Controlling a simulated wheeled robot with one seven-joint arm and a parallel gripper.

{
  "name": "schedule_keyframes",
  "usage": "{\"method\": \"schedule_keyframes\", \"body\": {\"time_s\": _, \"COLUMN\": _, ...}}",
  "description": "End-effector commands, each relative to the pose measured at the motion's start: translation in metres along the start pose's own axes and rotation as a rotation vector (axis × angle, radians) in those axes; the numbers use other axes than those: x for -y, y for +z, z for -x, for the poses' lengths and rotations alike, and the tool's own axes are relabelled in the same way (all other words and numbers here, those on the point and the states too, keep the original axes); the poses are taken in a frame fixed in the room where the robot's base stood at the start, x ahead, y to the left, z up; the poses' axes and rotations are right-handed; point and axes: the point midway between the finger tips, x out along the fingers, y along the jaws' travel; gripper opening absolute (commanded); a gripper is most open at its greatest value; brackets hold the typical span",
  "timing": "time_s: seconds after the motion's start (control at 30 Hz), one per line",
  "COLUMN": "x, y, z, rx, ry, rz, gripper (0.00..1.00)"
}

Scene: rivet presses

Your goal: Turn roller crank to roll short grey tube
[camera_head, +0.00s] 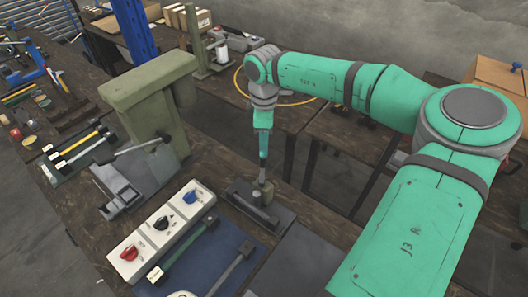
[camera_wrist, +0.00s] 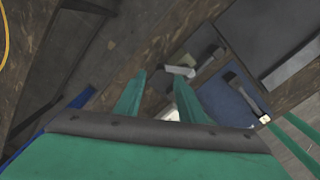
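My gripper (camera_head: 262,176) hangs pointing down from my green arm. In the head view its fingers are just above a small grey upright piece on a dark block device (camera_head: 258,207) at the bench edge; I cannot tell whether they touch it. In the wrist view my two green fingers (camera_wrist: 160,82) stand apart, with nothing clearly held between them. A pale bar with a dark part (camera_wrist: 180,71) lies beyond the right fingertip; it may belong to that device. I cannot clearly make out the crank or the short grey tube.
A white panel with red, black and blue knobs (camera_head: 160,224) stands left of the device. Hammers lie on a blue mat (camera_head: 212,262) in front. A green press (camera_head: 150,100) and a grey lever machine (camera_head: 118,192) stand farther left. A gap separates the benches behind.

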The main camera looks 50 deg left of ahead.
Motion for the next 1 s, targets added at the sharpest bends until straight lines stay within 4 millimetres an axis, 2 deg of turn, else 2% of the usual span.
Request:
{"method": "schedule_keyframes", "body": {"time_s": 0.1, "x": 0.0, "y": 0.0, "z": 0.021, "rx": 0.0, "ry": 0.003, "rz": 0.001, "gripper": 0.36}}
{"method": "schedule_keyframes", "body": {"time_s": 0.33, "x": 0.0, "y": 0.0, "z": 0.042, "rx": -0.001, "ry": 0.001, "rz": 0.001, "gripper": 0.36}}
{"method": "schedule_keyframes", "body": {"time_s": 1.0, "x": 0.0, "y": -0.001, "z": 0.044, "rx": -0.001, "ry": 0.0, "rz": 0.002, "gripper": 0.36}}
